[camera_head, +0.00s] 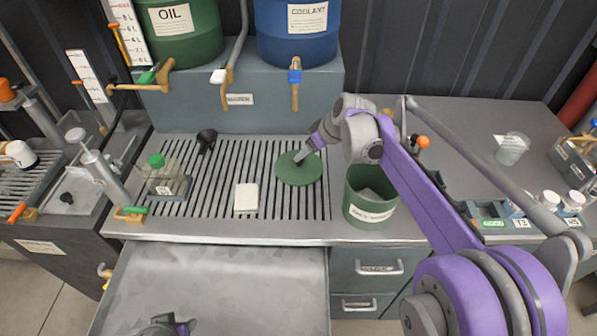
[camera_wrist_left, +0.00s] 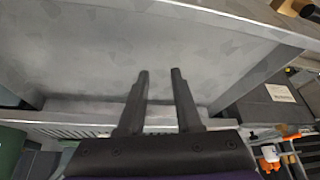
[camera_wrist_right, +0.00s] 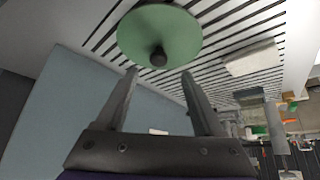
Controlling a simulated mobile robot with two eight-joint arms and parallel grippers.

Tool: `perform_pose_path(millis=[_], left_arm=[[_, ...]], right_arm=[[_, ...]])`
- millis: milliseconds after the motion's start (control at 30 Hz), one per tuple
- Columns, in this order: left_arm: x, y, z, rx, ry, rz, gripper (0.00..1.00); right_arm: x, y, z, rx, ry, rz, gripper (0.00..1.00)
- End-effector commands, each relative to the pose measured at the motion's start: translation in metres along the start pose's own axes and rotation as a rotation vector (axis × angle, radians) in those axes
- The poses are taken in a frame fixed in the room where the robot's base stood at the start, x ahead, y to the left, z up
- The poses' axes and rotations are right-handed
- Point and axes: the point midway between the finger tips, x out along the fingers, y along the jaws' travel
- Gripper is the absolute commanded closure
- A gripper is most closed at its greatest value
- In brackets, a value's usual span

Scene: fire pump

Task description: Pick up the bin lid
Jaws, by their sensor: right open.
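The bin lid (camera_head: 287,178) is a flat green disc lying on the slatted grate of the bench, with a dark knob. My right gripper (camera_head: 302,157) is just above the lid's far right part in the head view. In the right wrist view, the open fingers of this gripper (camera_wrist_right: 158,73) are empty, and the lid (camera_wrist_right: 170,28) and its knob (camera_wrist_right: 158,57) show just beyond the tips. The green bin (camera_head: 360,217) stands uncovered to the right of the grate. My left gripper (camera_wrist_left: 160,73) is open and empty, facing a grey metal surface; in the head view only its arm's end shows at the bottom.
A white block (camera_head: 246,198) lies left of the lid on the grate. A clear container with a green cap (camera_head: 156,160) and a black funnel (camera_head: 206,137) stand farther left. Oil (camera_head: 180,35) and coolant (camera_head: 297,40) drums sit on the raised ledge behind, with taps overhanging.

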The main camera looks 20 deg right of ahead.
Motion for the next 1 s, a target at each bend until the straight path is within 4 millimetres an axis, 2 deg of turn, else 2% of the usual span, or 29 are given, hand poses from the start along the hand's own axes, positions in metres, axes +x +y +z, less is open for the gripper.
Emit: perform_pose_path(millis=[267,533,667,867,900,1000], left_arm=[[0.002,0.0,0.001,0.0,-0.001,0.0,0.67],[0.004,0.0,0.003,0.0,-0.002,0.0,0.67],[0.004,0.0,0.003,0.0,-0.002,0.0,0.67],[0.004,0.0,0.003,0.0,-0.002,0.0,0.67],[0.004,0.0,0.003,0.0,-0.002,0.0,0.67],[0.004,0.0,0.003,0.0,-0.002,0.0,0.67]], right_arm=[[0.025,0.003,-0.002,-0.007,0.003,-0.003,0.31],[0.068,0.003,-0.002,-0.007,0.002,-0.002,0.31],[0.077,0.003,-0.002,-0.007,0.002,-0.002,0.31],[0.077,0.003,-0.002,-0.006,0.002,-0.002,0.31],[0.077,0.003,-0.002,-0.006,0.002,-0.002,0.33],[0.077,0.003,-0.002,-0.006,0.002,-0.002,0.51]])
